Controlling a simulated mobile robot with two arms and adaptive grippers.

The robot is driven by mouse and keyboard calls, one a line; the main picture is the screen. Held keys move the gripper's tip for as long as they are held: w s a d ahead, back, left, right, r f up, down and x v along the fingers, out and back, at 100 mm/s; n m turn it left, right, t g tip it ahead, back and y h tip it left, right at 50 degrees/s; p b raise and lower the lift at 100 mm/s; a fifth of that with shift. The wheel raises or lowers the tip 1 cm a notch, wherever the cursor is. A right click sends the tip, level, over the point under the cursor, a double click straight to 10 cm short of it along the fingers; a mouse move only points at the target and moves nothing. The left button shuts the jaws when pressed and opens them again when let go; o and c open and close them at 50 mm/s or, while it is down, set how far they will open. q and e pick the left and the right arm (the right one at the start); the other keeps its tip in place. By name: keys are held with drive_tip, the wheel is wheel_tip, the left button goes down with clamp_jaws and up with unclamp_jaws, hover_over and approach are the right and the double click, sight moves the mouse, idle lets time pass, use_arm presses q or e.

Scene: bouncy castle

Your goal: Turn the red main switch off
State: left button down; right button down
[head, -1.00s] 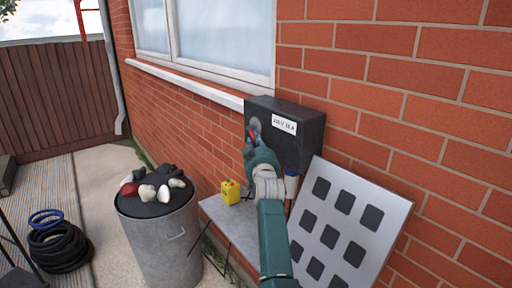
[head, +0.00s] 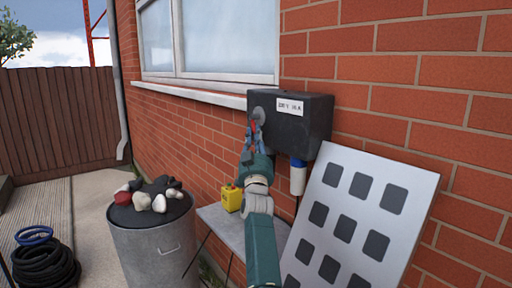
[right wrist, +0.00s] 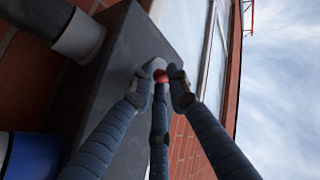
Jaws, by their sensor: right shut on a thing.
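The red main switch (right wrist: 160,76) is on the front of a black box (head: 312,122) on the brick wall. In the right wrist view only a small red part of it shows between my fingers; the rest is hidden. My right gripper (head: 255,130) is at the left part of the box's front, by a round grey disc (head: 259,113). In the right wrist view my right gripper's fingertips (right wrist: 163,75) are closed around the red switch. Which way the switch is turned cannot be seen. My left gripper is not in view.
A blue and white plug (head: 298,177) hangs under the box. A panel with dark squares (head: 360,220) leans on the wall at right. A yellow box (head: 231,198) stands on a grey table (head: 222,217). A metal bin (head: 155,240) with stones stands left.

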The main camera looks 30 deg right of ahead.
drive_tip(key=shift+a+r, duration=0.1)
drive_tip(key=shift+r, duration=0.1)
idle(0.3)
drive_tip(key=c, duration=1.9)
unclamp_jaws()
drive_tip(key=shift+c, duration=0.2)
drive_tip(key=shift+o, duration=1.3)
drive_tip(key=shift+a, duration=0.15)
drive_tip(key=shift+f, duration=0.1)
drive_tip(key=v, duration=1.2)
drive_tip(key=shift+w, duration=0.1)
